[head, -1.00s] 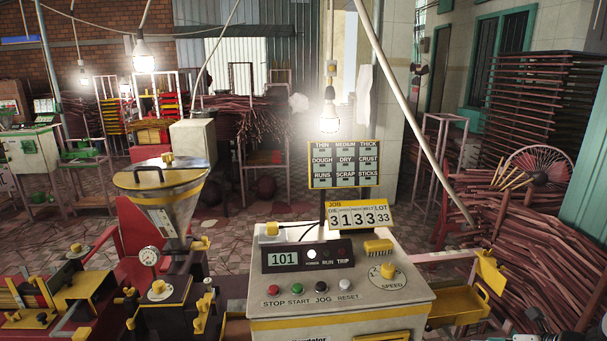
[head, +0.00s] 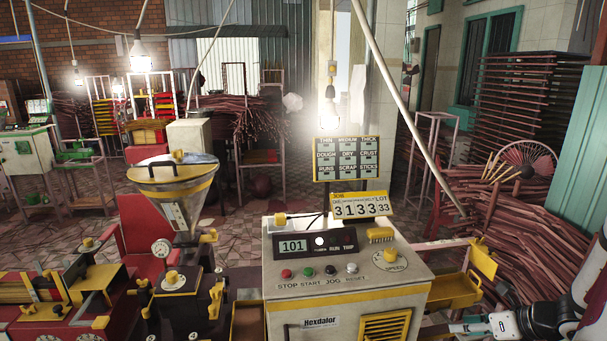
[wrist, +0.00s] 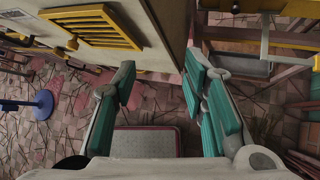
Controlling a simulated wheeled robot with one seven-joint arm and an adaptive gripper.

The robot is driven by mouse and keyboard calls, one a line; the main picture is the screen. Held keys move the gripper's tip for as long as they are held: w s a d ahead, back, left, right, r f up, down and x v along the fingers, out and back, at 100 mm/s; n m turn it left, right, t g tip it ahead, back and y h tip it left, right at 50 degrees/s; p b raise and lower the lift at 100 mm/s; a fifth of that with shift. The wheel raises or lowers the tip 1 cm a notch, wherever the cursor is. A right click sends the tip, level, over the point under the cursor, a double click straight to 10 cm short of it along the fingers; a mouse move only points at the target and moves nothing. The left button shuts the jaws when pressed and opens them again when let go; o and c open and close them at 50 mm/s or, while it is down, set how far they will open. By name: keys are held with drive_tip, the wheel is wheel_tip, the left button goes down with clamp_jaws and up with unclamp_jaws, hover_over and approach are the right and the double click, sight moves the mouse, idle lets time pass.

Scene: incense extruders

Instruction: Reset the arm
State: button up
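My gripper (wrist: 160,72) shows in the wrist view with its two teal-padded fingers spread apart and nothing between them. Beyond the fingers are the patterned floor and the side of the control cabinet, with its yellow vent grille (wrist: 92,27) at the upper left. In the head view, part of my arm (head: 545,318) enters at the lower right corner, to the right of the control cabinet (head: 345,306). The cabinet has a display reading 101 and a row of buttons marked stop, start, jog and reset.
An extruder with a metal hopper (head: 172,182) stands left of the cabinet. A yellow tray (head: 452,291) sticks out on its right, near my arm. Bundled sticks (head: 500,225) fill the right side. Tiled floor is open behind. A blue round base (wrist: 44,104) stands on the floor.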

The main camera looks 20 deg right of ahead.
drive_tip(key=w+a+r+n+g+y, duration=0.1)
drive_tip(key=w+a+r+n+g, duration=0.15)
drive_tip(key=a+r+n, duration=0.75)
drive_tip(key=w+a+r+n+g+y, duration=0.15)
drive_tip(key=w+a+r+n, duration=0.25)
drive_tip(key=a+r+n, duration=0.7)
drive_tip(key=s+a+r+n+t+h, duration=0.1)
drive_tip(key=s+a+r+n+h, duration=0.1)
drive_tip(key=s+a+r+n, duration=0.45)
drive_tip(key=s+a+r+n+h, duration=0.3)
drive_tip(key=s+a+n, duration=0.4)
drive_tip(key=a+n, duration=0.3)
drive_tip(key=w+f+b, duration=0.2)
drive_tip(key=f+b, duration=0.3)
drive_tip(key=f, duration=0.1)
drive_tip(key=w+d+f+g+b, duration=0.1)
drive_tip(key=w+f+b, duration=0.2)
drive_tip(key=f+b, duration=0.2)
drive_tip(key=shift+f+g, duration=0.3)
drive_tip(key=shift+f, duration=0.65)
